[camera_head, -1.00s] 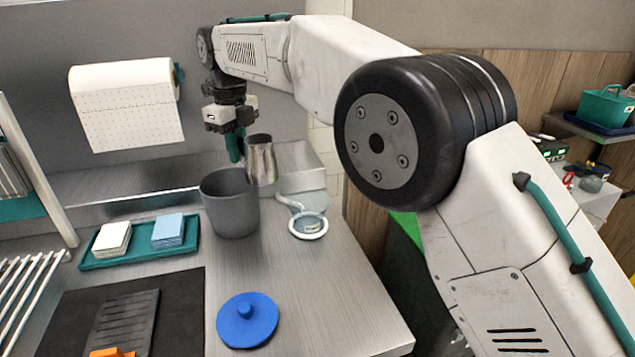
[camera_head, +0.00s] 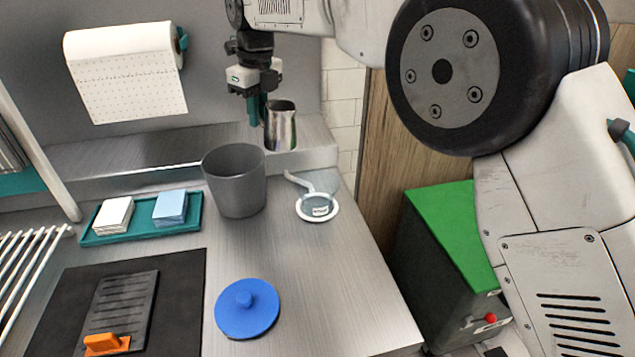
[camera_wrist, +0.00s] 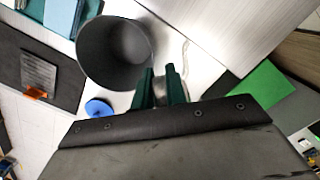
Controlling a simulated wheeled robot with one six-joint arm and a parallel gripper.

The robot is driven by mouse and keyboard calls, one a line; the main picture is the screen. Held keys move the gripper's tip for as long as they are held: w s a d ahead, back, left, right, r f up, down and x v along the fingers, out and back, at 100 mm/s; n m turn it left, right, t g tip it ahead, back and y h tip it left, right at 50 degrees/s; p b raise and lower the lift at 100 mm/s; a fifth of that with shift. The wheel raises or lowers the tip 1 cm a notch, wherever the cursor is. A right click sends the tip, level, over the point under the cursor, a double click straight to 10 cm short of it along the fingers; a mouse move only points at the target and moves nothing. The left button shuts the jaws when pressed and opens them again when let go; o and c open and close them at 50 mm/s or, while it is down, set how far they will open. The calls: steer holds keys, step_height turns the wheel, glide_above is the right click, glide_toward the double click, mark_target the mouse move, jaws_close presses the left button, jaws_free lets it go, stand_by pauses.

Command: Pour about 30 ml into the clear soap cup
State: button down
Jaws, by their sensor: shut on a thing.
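My gripper (camera_head: 256,108) is shut on a shiny metal pitcher (camera_head: 281,128), held upright in the air at the back of the counter. In the wrist view my gripper's teal fingers (camera_wrist: 161,86) close around the pitcher, which is mostly hidden. Whatever is inside the pitcher cannot be seen. A small see-through cup (camera_head: 320,206) with a white ring and a small label stands on the counter, in front of and to the right of the held pitcher, apart from it. Its fill level cannot be made out.
A tall grey bin (camera_head: 235,188) stands left of the clear cup; it looms large in the wrist view (camera_wrist: 92,70). A blue lid (camera_head: 247,310) lies in front. The counter's right edge is close to the cup.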

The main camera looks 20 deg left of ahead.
mark_target(295, 129)
steer(key=d+y, duration=0.2)
steer(key=shift+s+d+t+y, duration=0.15)
steer(key=shift+s+t+y, duration=0.15)
steer(key=shift+y, duration=0.1)
steer(key=d+y, duration=0.2)
steer(key=y, duration=0.1)
steer(key=d+t+y, duration=0.1)
steer(key=d, duration=0.1)
steer(key=shift+s+f, duration=0.2)
steer(key=shift+s, duration=0.2)
steer(key=shift+s+d+f+t+y+p, duration=0.15)
steer(key=shift+d+y, duration=0.25)
steer(key=shift+y, duration=0.45)
steer(key=shift+s+d+f+t+y+p, duration=0.1)
steer(key=shift+d+t+y, duration=0.25)
steer(key=shift+y, duration=0.55)
steer(key=shift+s+d+f+t+y+p, duration=0.15)
steer(key=shift+d+y, duration=0.3)
steer(key=shift+y, duration=0.4)
steer(key=shift+d+f+t+y+p, duration=0.15)
steer(key=shift+d+f+y, duration=0.15)
steer(key=shift+y, duration=0.3)
steer(key=shift+d+f+t+y+p, duration=0.15)
steer(key=shift+d+y, duration=0.15)
steer(key=shift+y, duration=0.3)
steer(key=shift+a, duration=0.3)
steer(key=shift+a+p, duration=0.2)
steer(key=shift+p, duration=0.15)
